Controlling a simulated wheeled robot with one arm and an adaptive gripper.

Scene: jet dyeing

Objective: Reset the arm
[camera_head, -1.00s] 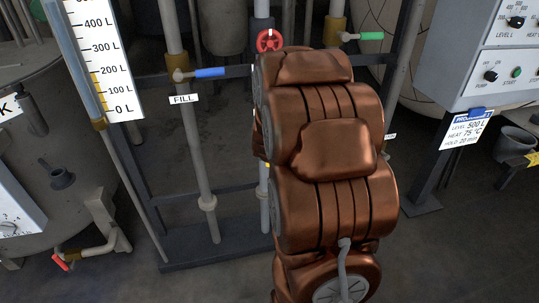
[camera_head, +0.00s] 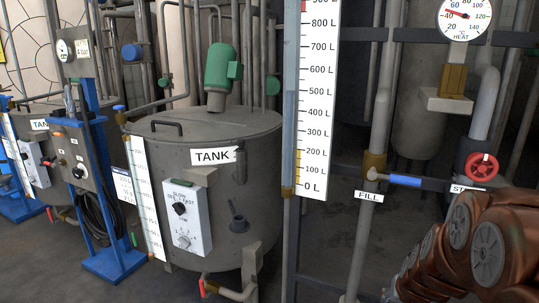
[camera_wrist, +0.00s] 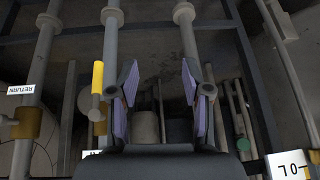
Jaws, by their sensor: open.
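My gripper (camera_wrist: 160,95) shows in the wrist view with its two purple-padded fingers spread apart. Nothing is between the fingers, and only pipes and dark floor show behind them. My copper-coloured arm (camera_head: 475,245) fills the lower right corner of the head view, cut off by the frame edge. My gripper is out of sight in the head view.
A blue-handled FILL valve (camera_head: 405,180) and a red handwheel (camera_head: 481,167) are on pipes close above my arm. A level gauge (camera_head: 316,110), a grey tank (camera_head: 205,150) and a blue stand (camera_head: 113,262) stand leftward. A yellow-handled valve (camera_wrist: 97,78) lies beside my gripper.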

